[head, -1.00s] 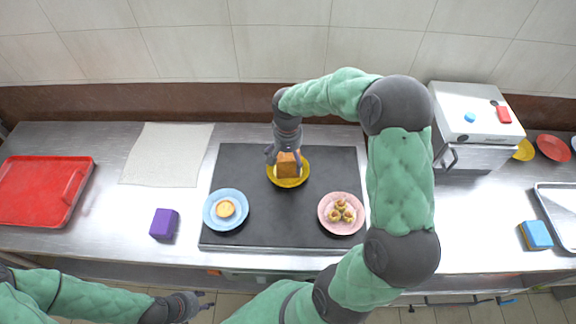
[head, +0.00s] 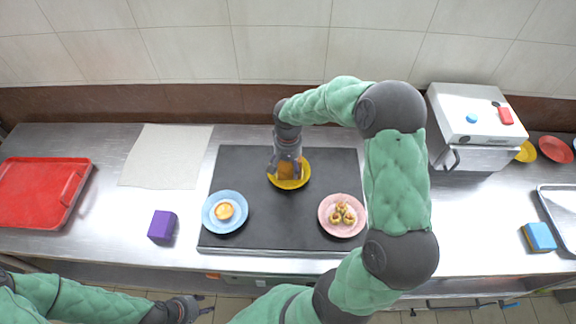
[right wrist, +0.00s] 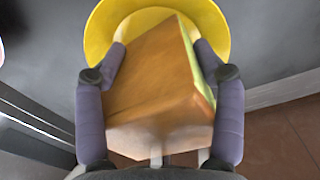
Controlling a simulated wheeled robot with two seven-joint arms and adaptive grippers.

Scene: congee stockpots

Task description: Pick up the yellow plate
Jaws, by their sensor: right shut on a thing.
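A yellow plate (head: 290,186) lies on the dark grey slab, near its middle. A brown bread-like block (head: 286,170) is at the plate, partly hidden by my gripper in the head view. My right gripper (head: 284,173) is over the plate, shut on the block. In the right wrist view, the fingers of the right gripper (right wrist: 159,48) press on two sides of the block (right wrist: 155,85), which looks tilted. The plate (right wrist: 98,35) shows behind it; I cannot tell whether they touch. My left gripper (head: 200,306) is open and empty, low at the left, before the counter.
A blue plate (head: 211,222) with a tart and a pink plate (head: 333,231) with several small pastries flank the yellow plate. A purple block (head: 162,225), red tray (head: 85,180) and white cloth (head: 165,155) are left. Another yellow plate (head: 526,152) lies far right, beside a white-topped box (head: 475,115).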

